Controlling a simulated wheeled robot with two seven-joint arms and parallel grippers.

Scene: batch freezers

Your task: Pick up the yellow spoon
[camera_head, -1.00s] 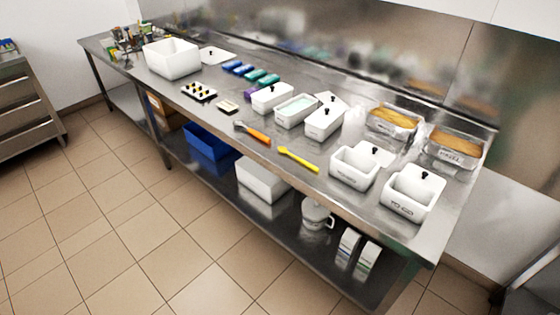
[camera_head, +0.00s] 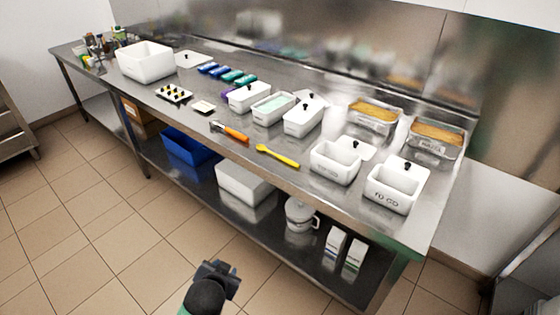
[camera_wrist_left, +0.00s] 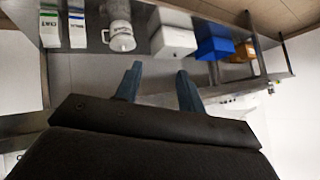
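The yellow spoon (camera_head: 278,156) lies flat near the front edge of the steel table, its bowl end to the left and its handle to the right. My left gripper (camera_head: 220,268) is low in front of the table, well below and apart from the spoon. In the left wrist view its two fingers (camera_wrist_left: 157,82) are spread with nothing between them. That view faces the lower shelf, and the spoon is not in it. My right gripper is in no view.
An orange-handled tool (camera_head: 230,132) lies left of the spoon. White lidded tubs (camera_head: 304,115) stand behind it, and an open white container (camera_head: 335,161) stands to its right. The lower shelf holds a blue bin (camera_head: 190,147) and a white bin (camera_head: 245,182). The floor in front is clear.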

